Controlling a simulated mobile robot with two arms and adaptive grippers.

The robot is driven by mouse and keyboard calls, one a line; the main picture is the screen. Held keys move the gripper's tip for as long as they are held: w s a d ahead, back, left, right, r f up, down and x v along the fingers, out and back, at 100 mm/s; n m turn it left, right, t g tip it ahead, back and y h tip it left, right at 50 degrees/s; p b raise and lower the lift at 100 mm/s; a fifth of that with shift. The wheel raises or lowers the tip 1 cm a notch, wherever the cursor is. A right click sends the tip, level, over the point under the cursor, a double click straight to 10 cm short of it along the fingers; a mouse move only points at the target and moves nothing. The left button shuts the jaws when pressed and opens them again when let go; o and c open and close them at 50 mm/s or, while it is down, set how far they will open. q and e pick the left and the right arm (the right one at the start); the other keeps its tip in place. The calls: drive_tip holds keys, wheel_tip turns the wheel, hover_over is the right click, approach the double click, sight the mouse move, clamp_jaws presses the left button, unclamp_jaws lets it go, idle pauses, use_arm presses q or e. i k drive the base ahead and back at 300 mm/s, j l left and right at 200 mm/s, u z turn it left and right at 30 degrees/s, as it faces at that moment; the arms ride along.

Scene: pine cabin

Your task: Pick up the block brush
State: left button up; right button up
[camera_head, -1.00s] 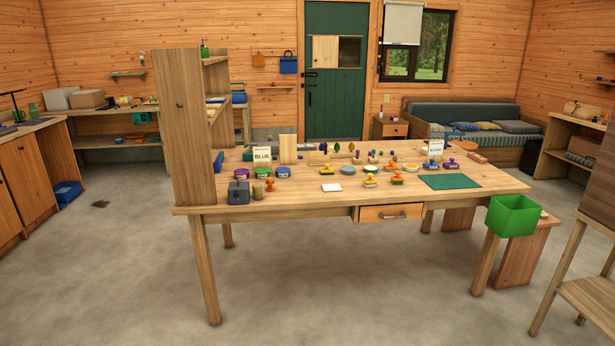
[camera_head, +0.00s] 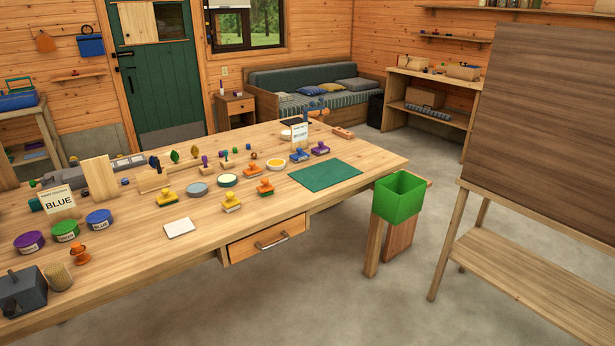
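I cannot tell for sure which thing is the block brush. A small reddish-brown wooden block (camera_head: 343,132) lies near the far right edge of the workbench (camera_head: 330,205); its underside is hidden. A short tan, bristle-like cylinder (camera_head: 58,277) stands at the near left, beside a dark grey box (camera_head: 22,292). Neither of my grippers is in view.
A green mat (camera_head: 325,175), several stamps (camera_head: 265,187), ink tins (camera_head: 98,219) and a white card (camera_head: 179,228) lie on the bench. A green bin (camera_head: 399,197) hangs at its right end. A tall board stand (camera_head: 540,130) is at right, with open floor between.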

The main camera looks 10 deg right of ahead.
sight(266, 190)
drive_tip(key=i+l, duration=0.25)
drive_tip(key=i, duration=0.25)
drive_tip(key=i+l+z, duration=0.1)
drive_tip(key=i+l, duration=0.2)
drive_tip(key=i, duration=0.25)
